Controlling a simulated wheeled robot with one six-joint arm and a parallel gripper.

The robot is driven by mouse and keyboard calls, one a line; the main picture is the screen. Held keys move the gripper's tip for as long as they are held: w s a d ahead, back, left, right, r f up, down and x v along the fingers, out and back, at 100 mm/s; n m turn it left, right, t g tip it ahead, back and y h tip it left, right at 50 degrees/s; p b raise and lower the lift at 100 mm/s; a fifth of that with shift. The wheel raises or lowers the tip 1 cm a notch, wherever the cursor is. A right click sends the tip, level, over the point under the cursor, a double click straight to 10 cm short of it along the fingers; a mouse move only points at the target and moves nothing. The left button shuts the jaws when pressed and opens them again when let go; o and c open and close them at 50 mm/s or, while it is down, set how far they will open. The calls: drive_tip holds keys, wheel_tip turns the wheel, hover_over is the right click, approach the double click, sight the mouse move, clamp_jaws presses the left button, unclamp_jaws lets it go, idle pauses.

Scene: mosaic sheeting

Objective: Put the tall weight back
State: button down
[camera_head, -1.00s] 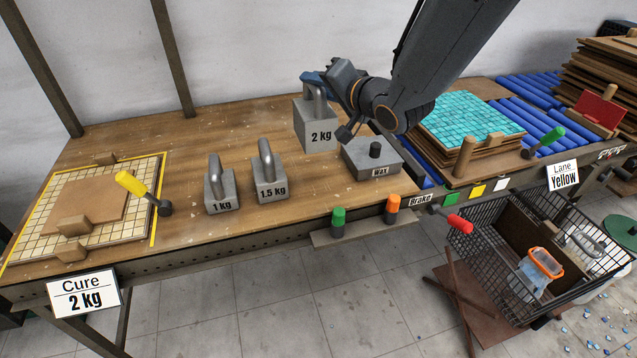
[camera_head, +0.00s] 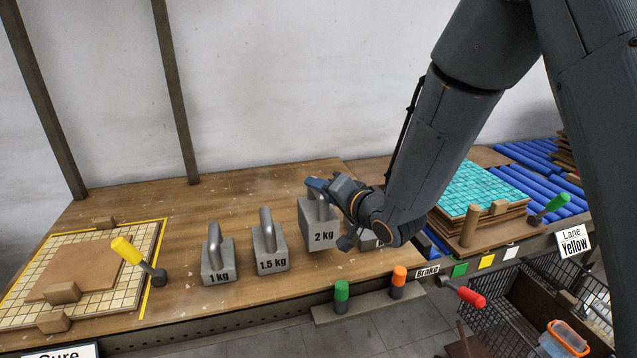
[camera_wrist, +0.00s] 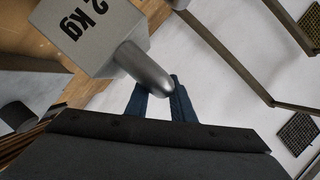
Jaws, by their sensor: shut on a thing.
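The tall grey weight marked 2 kg (camera_head: 320,234) is at the right of the row of weights, upright, at or just above the wooden bench (camera_head: 190,265); I cannot tell whether it touches the wood. My gripper (camera_head: 318,190) is shut on its handle. In the wrist view the 2 kg block (camera_wrist: 88,35) and its round handle (camera_wrist: 145,66) show close to the blue fingers (camera_wrist: 160,100). The 1.5 kg weight (camera_head: 271,254) stands just left of it, and the 1 kg weight (camera_head: 218,264) further left.
A tiled sheet with a board (camera_head: 75,270) and a yellow-handled tool (camera_head: 128,252) lie at the left. Green (camera_head: 341,290) and orange (camera_head: 398,276) knobs sit on the front ledge. The wax block is mostly hidden behind my arm. Teal tile sheets (camera_head: 475,187) are stacked at right.

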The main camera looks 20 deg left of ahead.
sight(309, 199)
drive_tip(key=shift+w+f, duration=0.1)
drive_tip(key=shift+f, duration=1.8)
drive_tip(key=c, duration=1.5)
unclamp_jaws()
drive_tip(key=shift+f, duration=0.2)
drive_tip(key=shift+c, duration=0.2)
